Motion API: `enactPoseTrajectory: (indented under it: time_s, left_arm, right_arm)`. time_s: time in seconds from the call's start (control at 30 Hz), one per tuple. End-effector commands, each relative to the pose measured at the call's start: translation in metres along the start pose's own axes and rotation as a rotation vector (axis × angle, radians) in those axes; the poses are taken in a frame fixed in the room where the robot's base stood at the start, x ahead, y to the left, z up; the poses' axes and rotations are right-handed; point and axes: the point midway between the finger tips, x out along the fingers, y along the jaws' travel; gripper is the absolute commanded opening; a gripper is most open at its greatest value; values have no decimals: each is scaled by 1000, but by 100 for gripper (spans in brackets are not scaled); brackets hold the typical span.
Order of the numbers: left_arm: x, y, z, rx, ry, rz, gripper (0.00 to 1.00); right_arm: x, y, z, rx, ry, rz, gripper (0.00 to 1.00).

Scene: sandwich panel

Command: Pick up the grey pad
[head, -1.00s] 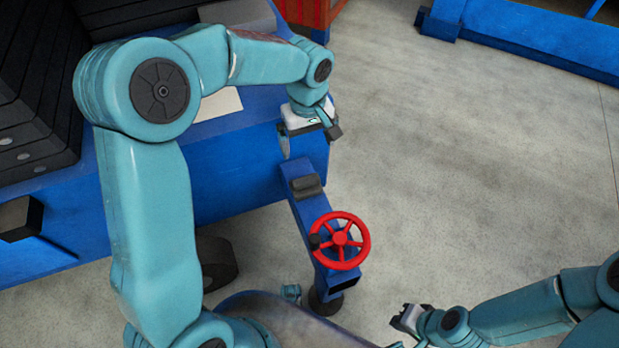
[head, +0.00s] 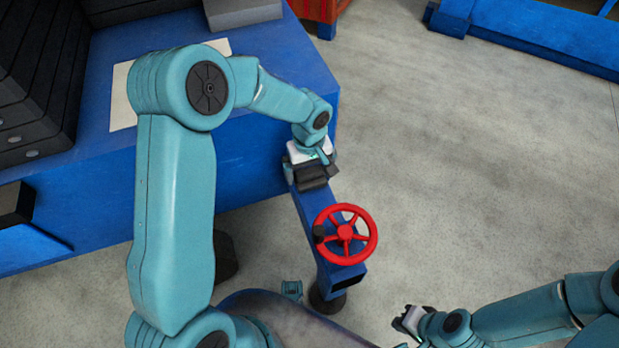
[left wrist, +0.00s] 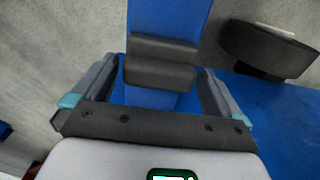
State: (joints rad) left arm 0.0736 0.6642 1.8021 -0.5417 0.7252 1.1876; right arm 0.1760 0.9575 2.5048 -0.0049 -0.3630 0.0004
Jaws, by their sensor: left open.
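The grey pad (head: 313,185) is a small dark block on top of the blue beam (head: 320,213), near its far end. It also shows in the left wrist view (left wrist: 160,70), a stepped dark block lying across the beam. My left gripper (head: 312,174) is right over the pad and partly covers it in the head view. In the left wrist view its two fingers (left wrist: 157,84) are apart, one on each side of the pad, with a narrow gap at each side. My right gripper (head: 404,322) is at the lower right, away from the pad; its jaws are too small to judge.
A red handwheel (head: 346,234) stands on the near end of the beam, close to the pad. A blue table (head: 90,200) with dark stacked slabs (head: 35,85) and a pale sheet (head: 122,100) is at the left. The grey floor (head: 450,160) at the right is clear.

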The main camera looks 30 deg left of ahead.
Motion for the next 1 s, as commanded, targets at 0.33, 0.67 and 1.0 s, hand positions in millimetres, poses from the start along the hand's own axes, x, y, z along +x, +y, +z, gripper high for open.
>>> enactPoseTrajectory:
  time_s: [0.33, 0.67, 1.0]
  left_arm:
    - [10, 1, 0, 0, 1, 1, 80]
    - [9, 1, 0, 0, 1, 1, 56]
    - [-56, 1, -1, 0, 5, 5, 56]
  right_arm:
    - [2, 1, 0, 0, 0, 0, 0]
    - [2, 1, 0, 0, 0, 0, 0]
    - [-16, -6, 0, 0, 0, 0, 0]
